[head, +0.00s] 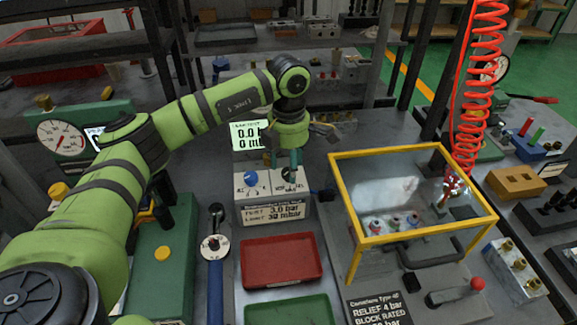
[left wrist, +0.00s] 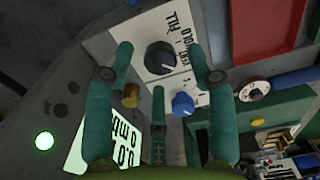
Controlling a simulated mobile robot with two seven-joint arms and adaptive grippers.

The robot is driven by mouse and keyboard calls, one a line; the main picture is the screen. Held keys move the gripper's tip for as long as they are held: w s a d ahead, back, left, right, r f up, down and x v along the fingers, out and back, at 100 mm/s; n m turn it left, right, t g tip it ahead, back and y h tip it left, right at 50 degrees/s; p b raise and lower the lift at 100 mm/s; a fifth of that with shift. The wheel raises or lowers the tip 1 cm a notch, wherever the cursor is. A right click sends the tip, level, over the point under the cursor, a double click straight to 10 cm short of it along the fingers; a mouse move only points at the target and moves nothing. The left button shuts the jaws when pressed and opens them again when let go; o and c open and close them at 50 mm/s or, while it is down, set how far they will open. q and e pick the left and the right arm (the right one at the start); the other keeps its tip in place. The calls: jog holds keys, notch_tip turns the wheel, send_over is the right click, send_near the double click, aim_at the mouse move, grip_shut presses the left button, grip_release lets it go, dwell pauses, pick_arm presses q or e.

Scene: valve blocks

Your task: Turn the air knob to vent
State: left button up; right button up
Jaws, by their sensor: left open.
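The black air knob (head: 289,175) is on the sloped front panel of the grey test box (head: 245,213). In the left wrist view the black knob (left wrist: 160,57) has the words FILL, HOLD and VENT beside it. I cannot tell which word it points to. My left gripper (head: 286,160) reaches down over the knob from above. In the left wrist view its green fingers (left wrist: 161,60) are spread open on either side of the knob, and I see no clear contact. My right gripper is out of view.
A blue knob (head: 250,178) sits left of the black one. The lit display (head: 246,135) reads zeros. A red tray (head: 281,260) and a green tray (head: 290,312) lie in front. A yellow-framed clear guard (head: 345,207) stands at the right, near a coiled red hose (head: 473,90).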

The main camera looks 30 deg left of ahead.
aim_at(288, 171)
pick_arm(q)
notch_tip(288, 171, up, 11)
dwell(0.3)
jog(key=shift+s+f, duration=0.1)
jog(key=shift+f, duration=0.05)
dwell(0.3)
